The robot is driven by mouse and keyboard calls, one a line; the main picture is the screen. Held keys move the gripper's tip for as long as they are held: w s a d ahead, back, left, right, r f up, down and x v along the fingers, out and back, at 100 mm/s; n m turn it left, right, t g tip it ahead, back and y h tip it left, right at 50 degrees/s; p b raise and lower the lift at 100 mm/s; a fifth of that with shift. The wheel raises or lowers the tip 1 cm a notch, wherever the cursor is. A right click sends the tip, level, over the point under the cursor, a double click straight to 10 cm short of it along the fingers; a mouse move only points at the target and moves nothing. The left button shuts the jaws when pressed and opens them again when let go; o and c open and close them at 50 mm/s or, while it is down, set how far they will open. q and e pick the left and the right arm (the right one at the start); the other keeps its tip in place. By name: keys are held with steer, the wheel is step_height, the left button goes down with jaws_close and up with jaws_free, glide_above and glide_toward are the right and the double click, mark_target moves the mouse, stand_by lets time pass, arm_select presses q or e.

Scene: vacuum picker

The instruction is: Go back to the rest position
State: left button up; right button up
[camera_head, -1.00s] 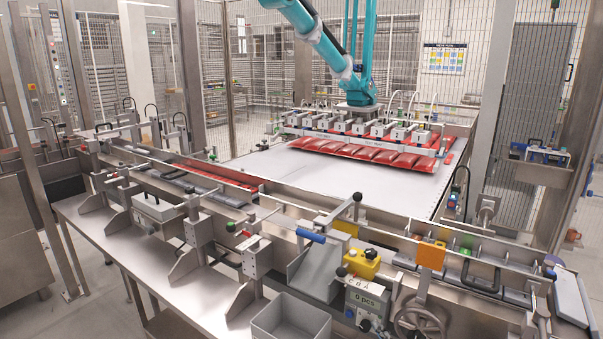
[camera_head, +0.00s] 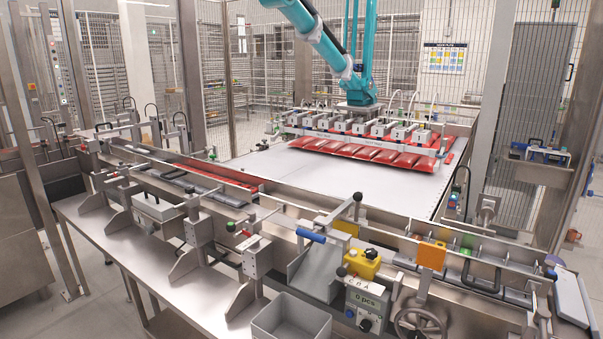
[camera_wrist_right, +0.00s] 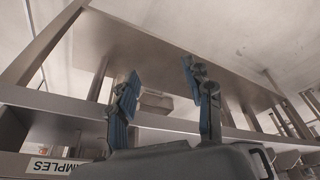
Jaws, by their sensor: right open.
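My right gripper (camera_wrist_right: 160,95) shows in the right wrist view, its two blue-padded fingers apart with nothing between them. Neither of my grippers shows in the head view. My left gripper is in no view. In the head view the vacuum picker (camera_head: 365,125) hangs from a teal arm (camera_head: 325,42) over a row of red packs (camera_head: 365,152) on the white belt (camera_head: 330,180).
A steel bench (camera_head: 120,250) runs along the front with clamps and levers. Mesh fencing surrounds the cell. A "SAMPLES" label (camera_wrist_right: 55,166) shows below.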

steer(key=s+f+g, duration=0.1)
steer(key=s+f, duration=0.2)
steer(key=f, duration=0.8)
steer(key=s+f, duration=0.2)
steer(key=f, duration=1)
steer(key=s+d+f+g, duration=0.1)
steer(key=s+d+f, duration=0.2)
steer(key=s+f, duration=0.9)
steer(key=s, duration=0.2)
steer(key=shift+s, duration=0.4)
steer(key=shift+d, duration=0.1)
